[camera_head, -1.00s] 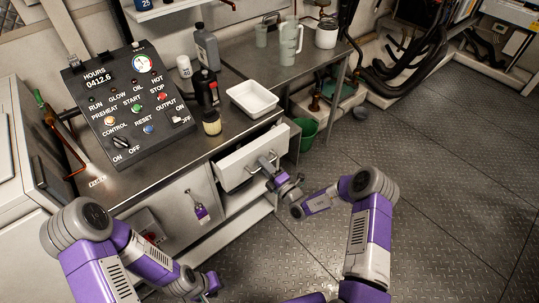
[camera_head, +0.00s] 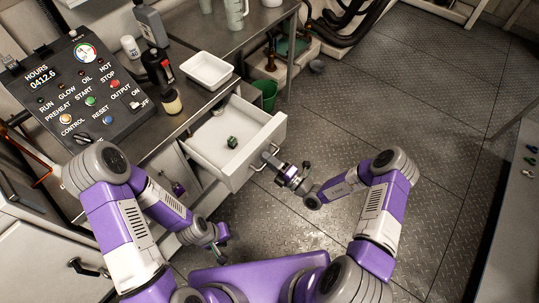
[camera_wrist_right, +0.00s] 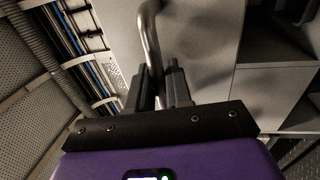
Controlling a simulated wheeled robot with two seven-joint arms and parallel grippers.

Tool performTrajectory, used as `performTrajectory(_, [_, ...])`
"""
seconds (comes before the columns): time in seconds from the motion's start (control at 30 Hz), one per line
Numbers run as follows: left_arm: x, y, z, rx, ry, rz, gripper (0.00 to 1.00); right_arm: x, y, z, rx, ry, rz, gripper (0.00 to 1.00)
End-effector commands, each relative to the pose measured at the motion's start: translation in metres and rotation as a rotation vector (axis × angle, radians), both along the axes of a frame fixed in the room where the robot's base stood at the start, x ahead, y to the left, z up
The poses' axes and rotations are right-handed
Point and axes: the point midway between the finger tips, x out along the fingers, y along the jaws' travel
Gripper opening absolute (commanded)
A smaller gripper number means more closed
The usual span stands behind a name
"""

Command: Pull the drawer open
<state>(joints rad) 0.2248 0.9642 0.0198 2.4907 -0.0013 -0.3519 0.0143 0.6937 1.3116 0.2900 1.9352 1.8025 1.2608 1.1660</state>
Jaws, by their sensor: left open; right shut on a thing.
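The white drawer (camera_head: 207,150) under the steel workbench stands well open, and its inside shows. A small dark green object (camera_head: 232,142) lies in it. The metal bar handle (camera_head: 267,158) is on the drawer's front. My right gripper (camera_head: 276,166) is at the handle and shut on it. In the right wrist view the handle (camera_wrist_right: 151,40) runs up from between the two dark fingers (camera_wrist_right: 160,88). My left gripper (camera_head: 222,246) is open and empty, low in front of the bench, apart from the drawer.
A white tray (camera_head: 208,71), a dark bottle (camera_head: 158,66) and a small jar (camera_head: 172,101) stand on the bench beside the control panel (camera_head: 80,90). A green bucket (camera_head: 265,93) stands on the floor behind the drawer. The floor to the right is clear.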

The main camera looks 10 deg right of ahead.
Motion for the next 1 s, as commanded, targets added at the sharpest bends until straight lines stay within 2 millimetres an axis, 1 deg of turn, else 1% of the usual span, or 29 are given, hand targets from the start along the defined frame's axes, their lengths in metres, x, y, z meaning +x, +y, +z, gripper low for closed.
performTrajectory(0.33, [0.0, 0.0, 0.0, 0.0, 0.0, 0.0, 0.43, -0.001, 0.0, 0.0, -0.001, -0.001, 0.004, 0.0])
performTrajectory(0.37, [0.0, 0.0, 0.0, 0.0, 0.0, 0.0, 0.43, -0.001, 0.0, 0.0, -0.001, -0.001, 0.004, 0.21])
performTrajectory(0.4, [0.0, 0.0, 0.0, 0.0, 0.0, 0.0, 0.43, -0.001, 0.0, 0.0, -0.001, -0.001, 0.004, 0.27])
performTrajectory(0.47, [0.0, 0.0, 0.0, 0.0, 0.0, 0.0, 0.43, -0.001, 0.0, 0.0, -0.001, -0.001, 0.004, 0.35])
performTrajectory(0.77, [0.0, 0.0, 0.0, 0.0, 0.0, 0.0, 0.43, -0.002, -0.002, 0.0, -0.001, 0.0, 0.002, 0.35])
performTrajectory(0.87, [0.0, 0.0, 0.002, 0.0, 0.0, 0.0, 0.43, -0.008, -0.008, -0.002, -0.001, 0.001, 0.0, 0.35])
performTrajectory(1.0, [0.0, 0.0, 0.006, 0.0, 0.0, 0.0, 0.43, -0.025, -0.024, -0.006, -0.002, 0.002, -0.001, 0.35])
